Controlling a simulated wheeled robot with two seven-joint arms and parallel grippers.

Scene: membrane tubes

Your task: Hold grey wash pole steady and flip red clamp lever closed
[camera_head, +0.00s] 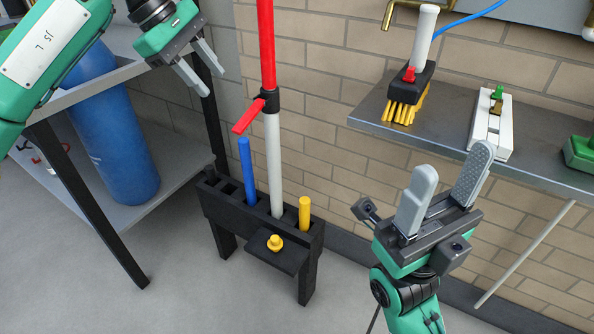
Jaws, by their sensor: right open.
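The wash pole stands upright in a black rack (222,207), with a grey lower tube (273,165) and a red upper tube (267,45). A black clamp collar (266,101) joins the two tubes. Its red clamp lever (247,118) sticks out to the lower left, away from the pole. My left gripper (212,84) is at the upper left, open and empty, left of the pole and a little above the lever. My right gripper (455,160) is open and empty at the right, fingers pointing up, well apart from the pole.
A blue rod (247,170) and a yellow rod (304,213) also stand in the rack; a yellow knob (275,242) sits on its front ledge. A blue cylinder (112,130) stands on the left shelf. A metal shelf (450,118) at right carries a brush (407,95) and a white block (490,125).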

